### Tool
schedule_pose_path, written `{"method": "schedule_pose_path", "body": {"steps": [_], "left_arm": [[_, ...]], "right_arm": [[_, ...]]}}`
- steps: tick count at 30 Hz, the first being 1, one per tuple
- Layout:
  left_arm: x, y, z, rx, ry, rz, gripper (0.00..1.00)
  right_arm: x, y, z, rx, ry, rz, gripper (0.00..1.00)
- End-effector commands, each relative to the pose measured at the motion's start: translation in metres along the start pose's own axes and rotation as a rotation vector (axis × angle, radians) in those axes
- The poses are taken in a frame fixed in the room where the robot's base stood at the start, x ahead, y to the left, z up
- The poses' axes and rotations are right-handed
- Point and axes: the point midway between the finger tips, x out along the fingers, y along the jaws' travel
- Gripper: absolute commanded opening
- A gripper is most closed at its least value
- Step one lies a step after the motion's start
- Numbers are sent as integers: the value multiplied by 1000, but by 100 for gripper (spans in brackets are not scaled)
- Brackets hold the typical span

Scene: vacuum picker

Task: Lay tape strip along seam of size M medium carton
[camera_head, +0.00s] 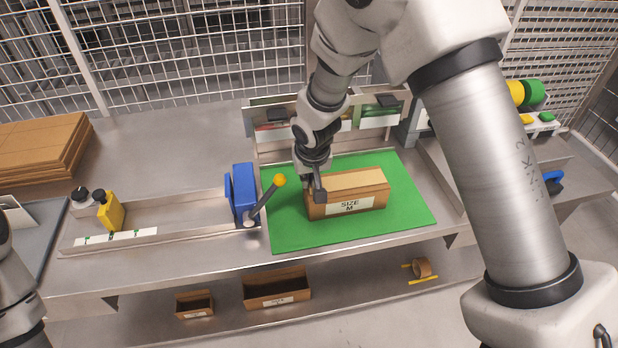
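The size M carton (372,199) stands on the green mat (405,214), its white SIZE M label facing front. Its top looks closed, with a lighter tan band along it. My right gripper (318,193) points down at the carton's left end, at or just over its top edge. I cannot tell whether it touches, and its fingers are too small and dark to read. No separate tape strip can be made out near it. A tape roll (422,267) lies on the lower shelf at the right. Of my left arm only a link shows at the lower left; its gripper is out of view.
A blue device with a yellow-knobbed lever (280,180) stands just left of the mat. A yellow bottle-like item (110,211) is further left. Open cartons (277,289) sit on the lower shelf. A low rack (378,121) stands behind the mat. Flat cardboard (42,147) is stacked at far left.

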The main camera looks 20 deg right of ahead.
Motion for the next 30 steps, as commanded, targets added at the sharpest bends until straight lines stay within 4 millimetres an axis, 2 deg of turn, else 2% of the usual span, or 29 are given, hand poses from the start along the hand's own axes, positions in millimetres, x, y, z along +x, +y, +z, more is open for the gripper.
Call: {"method": "schedule_pose_path", "body": {"steps": [30], "left_arm": [[4, 0, 0, 0, 0, 0, 0]], "right_arm": [[3, 0, 1, 0, 0, 0, 0]]}}
